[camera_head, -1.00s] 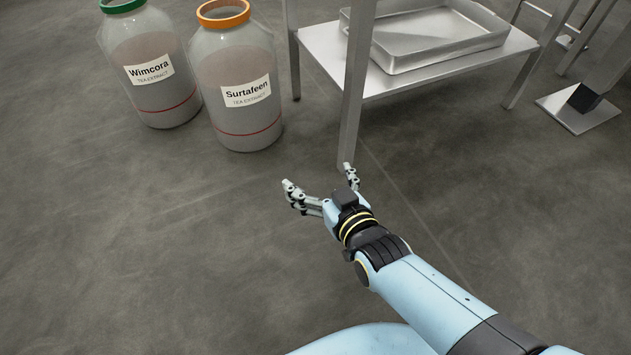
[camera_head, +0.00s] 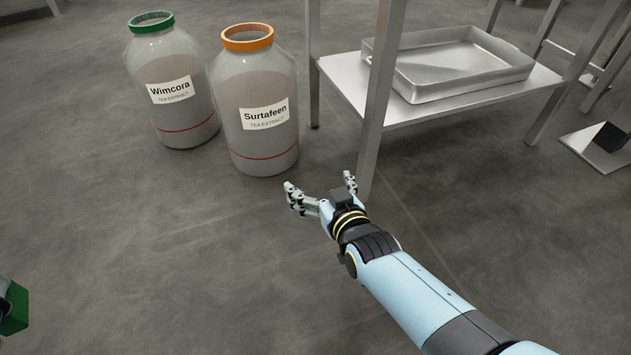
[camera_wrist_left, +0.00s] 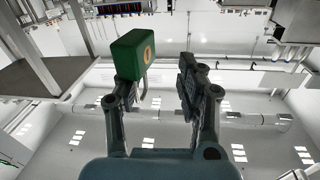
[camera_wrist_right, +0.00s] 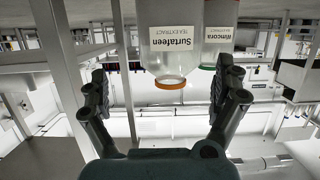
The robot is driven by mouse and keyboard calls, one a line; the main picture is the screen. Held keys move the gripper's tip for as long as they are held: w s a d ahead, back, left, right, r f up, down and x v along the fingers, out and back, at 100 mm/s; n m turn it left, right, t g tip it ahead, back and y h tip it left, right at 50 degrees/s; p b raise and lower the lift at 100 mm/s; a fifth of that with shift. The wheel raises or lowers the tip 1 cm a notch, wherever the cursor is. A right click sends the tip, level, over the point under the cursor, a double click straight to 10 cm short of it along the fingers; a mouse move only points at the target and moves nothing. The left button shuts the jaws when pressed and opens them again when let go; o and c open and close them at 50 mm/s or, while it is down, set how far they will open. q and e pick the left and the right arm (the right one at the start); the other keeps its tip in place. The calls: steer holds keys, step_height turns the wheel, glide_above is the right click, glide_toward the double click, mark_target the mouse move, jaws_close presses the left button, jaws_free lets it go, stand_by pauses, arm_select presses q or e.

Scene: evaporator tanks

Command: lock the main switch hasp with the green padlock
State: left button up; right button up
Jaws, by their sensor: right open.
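The green padlock (camera_wrist_left: 133,55) is at the fingertips of my left gripper (camera_wrist_left: 158,88) in the left wrist view. Its body covers the tip of the left-hand finger, and its shackle points toward the palm. The fingers are partly closed, and a gap shows between the padlock and the right-hand finger. The padlock also shows at the left edge of the head view (camera_head: 14,310), with little of the left gripper. My right gripper (camera_head: 320,188) is open and empty, near a metal table leg; the right wrist view shows its spread fingers (camera_wrist_right: 160,92). The main switch hasp cannot be made out.
Two jars, Wimcora (camera_head: 172,82) with a green rim and Surtafeen (camera_head: 256,102) with an orange rim, stand on the floor beyond my right gripper. A metal table (camera_head: 345,75) bears a steel tray (camera_head: 450,67) on its shelf.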

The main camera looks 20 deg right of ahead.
arm_select(q)
step_height(320, 180, up, 10)
steer(key=w+d+m+t+h+b, duration=0.1)
steer(key=w+t+h, duration=0.1)
steer(key=t, duration=0.2)
steer(key=shift+w+t, duration=0.2)
steer(key=shift+t, duration=0.1)
arm_select(e)
steer(key=shift+x, duration=1.35)
arm_select(q)
steer(key=shift+f, duration=0.1)
arm_select(e)
jaws_close()
steer(key=c, duration=2)
jaws_free()
steer(key=o, duration=2)
steer(key=shift+s, duration=0.15)
